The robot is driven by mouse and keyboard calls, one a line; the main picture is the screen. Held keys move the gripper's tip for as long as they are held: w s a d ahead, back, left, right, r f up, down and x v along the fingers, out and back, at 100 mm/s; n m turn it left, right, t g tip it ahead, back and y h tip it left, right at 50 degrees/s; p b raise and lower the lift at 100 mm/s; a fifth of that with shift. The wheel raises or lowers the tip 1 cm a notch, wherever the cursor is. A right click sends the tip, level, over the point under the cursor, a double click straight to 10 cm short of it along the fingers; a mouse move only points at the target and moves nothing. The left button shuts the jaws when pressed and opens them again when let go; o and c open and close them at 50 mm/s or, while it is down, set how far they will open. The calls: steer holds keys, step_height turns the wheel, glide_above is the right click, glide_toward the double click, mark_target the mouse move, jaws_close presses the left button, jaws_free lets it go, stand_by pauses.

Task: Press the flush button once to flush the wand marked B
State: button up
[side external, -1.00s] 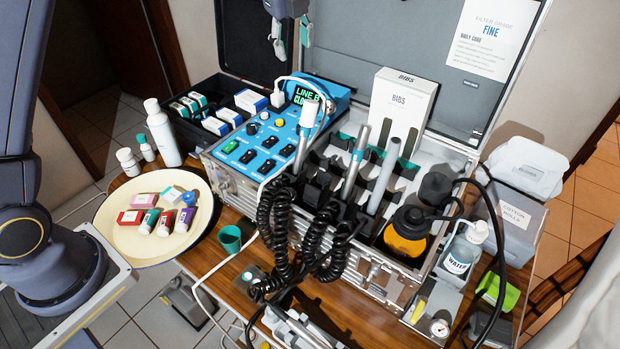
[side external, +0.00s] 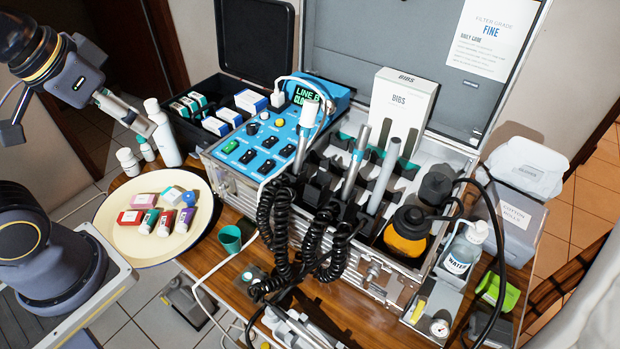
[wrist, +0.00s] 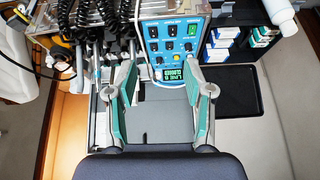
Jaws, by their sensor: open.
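The blue control panel (side external: 274,135) sits in the open metal case, with black switches, a green switch (side external: 230,147), a yellow button (side external: 252,129) and a display (side external: 306,97) reading "LINE B" above a partly legible line. Which control is the flush button is not readable. Several wands stand in the holder, one with a white top (side external: 309,114), one metal (side external: 357,150) and one grey (side external: 384,175); no B mark is legible on them. My gripper (side external: 150,127) is open and empty at the upper left, away from the panel. In the wrist view the panel (wrist: 154,36) shows beyond its fingers (wrist: 160,78).
A round tray (side external: 120,243) with small boxes and tubes stands left of the case. A white bottle (side external: 164,140) stands behind it, near my gripper. Coiled black cords (side external: 275,235) hang over the case front. A tall BIBS box (side external: 402,110) stands behind the wands.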

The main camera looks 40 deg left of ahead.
steer(key=shift+n, duration=0.3)
steer(key=shift+c, duration=0.4)
jaws_close()
stand_by(1.2)
